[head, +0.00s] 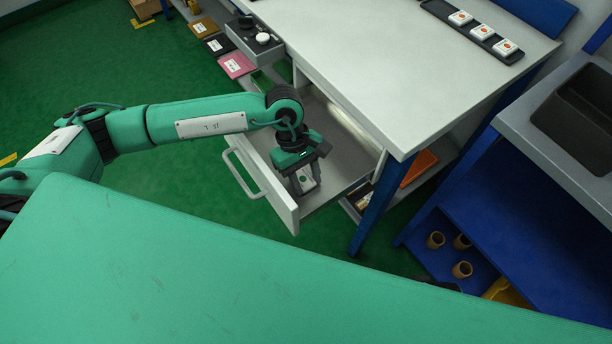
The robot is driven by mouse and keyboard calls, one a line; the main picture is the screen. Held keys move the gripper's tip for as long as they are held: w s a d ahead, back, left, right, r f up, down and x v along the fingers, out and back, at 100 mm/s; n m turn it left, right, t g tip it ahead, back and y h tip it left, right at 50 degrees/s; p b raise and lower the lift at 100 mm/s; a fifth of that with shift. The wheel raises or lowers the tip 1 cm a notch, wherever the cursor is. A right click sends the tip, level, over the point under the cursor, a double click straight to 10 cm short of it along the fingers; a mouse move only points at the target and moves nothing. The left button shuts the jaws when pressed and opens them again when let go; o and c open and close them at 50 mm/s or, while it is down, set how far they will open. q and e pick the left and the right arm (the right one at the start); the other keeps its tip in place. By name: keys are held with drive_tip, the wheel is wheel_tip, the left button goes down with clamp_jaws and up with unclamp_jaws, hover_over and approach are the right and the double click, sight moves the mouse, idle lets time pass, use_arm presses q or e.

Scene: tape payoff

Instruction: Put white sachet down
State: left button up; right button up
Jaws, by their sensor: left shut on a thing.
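My left gripper (301,184) reaches down into the open drawer (292,210) under the white table. It is shut on the white sachet (307,182), which shows in part between and below the fingers. The sachet is low inside the drawer, near its front. I cannot tell whether it touches the drawer floor. The rest of the sachet is hidden by the gripper. My right gripper does not show.
The white table (400,70) overhangs the drawer's back. A dark tray (470,32) with white-and-orange packets lies on it. Coloured packets (236,66) lie at the table's left. A blue shelf with brown cups (462,269) stands at right. The drawer handle (240,172) sticks out leftwards.

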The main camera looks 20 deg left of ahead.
use_arm(q)
drive_tip(key=shift+f, duration=0.1)
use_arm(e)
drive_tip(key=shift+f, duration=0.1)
use_arm(q)
drive_tip(key=o, duration=1)
drive_tip(key=shift+c, duration=0.2)
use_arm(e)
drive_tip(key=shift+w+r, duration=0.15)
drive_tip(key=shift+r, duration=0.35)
use_arm(q)
drive_tip(key=shift+r, duration=0.2)
drive_tip(key=v, duration=0.2)
drive_tip(key=shift+w+a+r, duration=0.1)
drive_tip(key=shift+w+r, duration=0.05)
drive_tip(key=shift+r, duration=0.1)
drive_tip(key=v, duration=0.9)
drive_tip(key=shift+r, duration=0.2)
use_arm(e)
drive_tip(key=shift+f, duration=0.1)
